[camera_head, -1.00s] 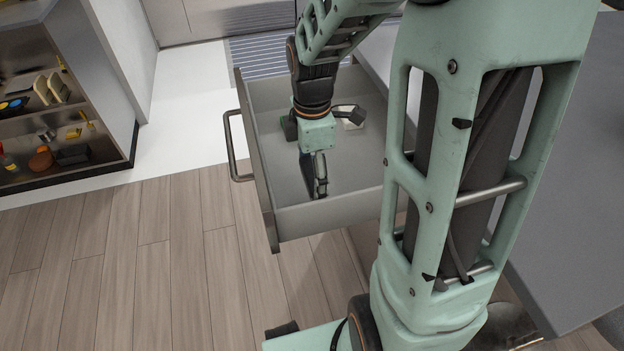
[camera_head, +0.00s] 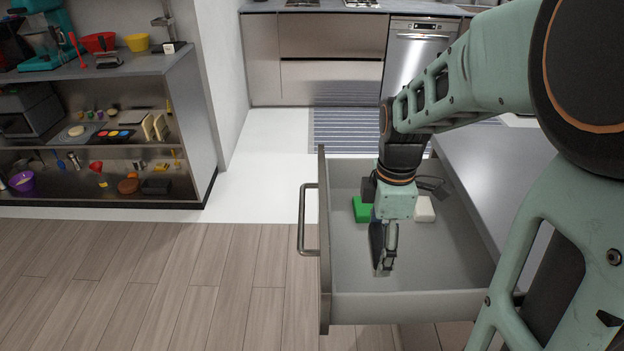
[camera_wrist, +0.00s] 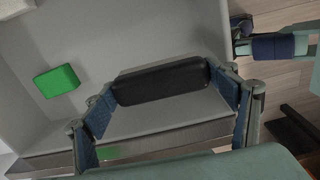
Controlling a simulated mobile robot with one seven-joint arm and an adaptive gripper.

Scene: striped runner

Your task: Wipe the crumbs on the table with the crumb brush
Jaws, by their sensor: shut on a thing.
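My gripper (camera_head: 385,262) points down inside the open drawer (camera_head: 400,307). In the wrist view my gripper (camera_wrist: 165,108) is shut on a dark, rounded oblong thing, which appears to be the crumb brush (camera_wrist: 160,82). The fingers press on its two ends. In the head view it is mostly hidden by the gripper, so I cannot tell whether it touches the drawer floor. No crumbs show in these frames. A grey surface (camera_head: 490,165) lies right of the drawer; I cannot tell whether it is the table.
A green block (camera_head: 362,209) and a white block (camera_head: 425,209) lie in the drawer behind my gripper. The drawer's walls and handle (camera_head: 308,220) surround it. A shelf with many small items (camera_head: 183,125) stands at the left. The wooden floor between is clear.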

